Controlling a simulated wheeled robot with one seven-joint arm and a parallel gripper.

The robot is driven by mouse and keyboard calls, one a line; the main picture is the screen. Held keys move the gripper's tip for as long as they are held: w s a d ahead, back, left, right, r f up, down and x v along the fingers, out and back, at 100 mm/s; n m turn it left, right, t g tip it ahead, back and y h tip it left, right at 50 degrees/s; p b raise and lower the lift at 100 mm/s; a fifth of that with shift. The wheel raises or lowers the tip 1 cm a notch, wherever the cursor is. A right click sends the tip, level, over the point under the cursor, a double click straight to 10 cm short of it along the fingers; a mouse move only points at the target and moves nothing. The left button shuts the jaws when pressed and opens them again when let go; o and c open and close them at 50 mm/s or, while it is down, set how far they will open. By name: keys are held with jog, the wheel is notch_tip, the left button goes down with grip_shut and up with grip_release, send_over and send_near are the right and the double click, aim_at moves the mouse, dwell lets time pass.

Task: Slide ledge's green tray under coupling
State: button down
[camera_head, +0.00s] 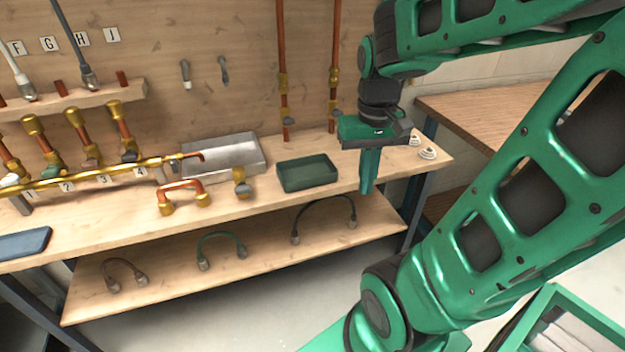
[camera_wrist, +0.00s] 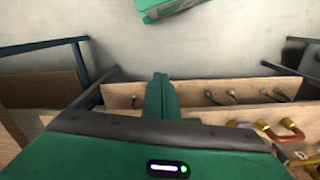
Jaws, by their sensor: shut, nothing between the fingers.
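The dark green tray (camera_head: 307,185) sits on the bench top (camera_head: 100,235), right of a metal pan, and looks empty. Two vertical copper pipes run down the back wall with brass couplings, a left one (camera_head: 283,84) and a right one (camera_head: 334,76). Both stand behind the tray; which coupling the task means I cannot tell. My gripper (camera_head: 366,188) points down, to the right of the tray and apart from it, near the bench's front right. Its green fingers are shut and empty; they also show in the wrist view (camera_wrist: 160,80). The tray is not seen there.
The metal pan (camera_head: 222,155) is left of the tray. A brass fitting (camera_head: 241,184) stands close to the tray's left. A copper U-bend (camera_head: 183,192) and brass manifold (camera_head: 100,175) are farther left. White rings (camera_head: 428,153) lie at the right end. Hoses lie on the lower shelf (camera_head: 165,263).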

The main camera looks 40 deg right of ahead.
aim_at(317, 182)
jog(key=w+f+n, duration=0.2)
jog(key=w+f, duration=0.1)
jog(key=w, duration=1.3)
jog(key=f, duration=0.3)
jog(key=w+f, duration=0.1)
jog(key=f, duration=0.3)
jog(key=w+d+f, duration=0.1)
jog(key=f, duration=0.2)
jog(key=shift+f, duration=0.2)
jog(key=shift+w+d, duration=0.2)
jog(key=shift+w, duration=0.55)
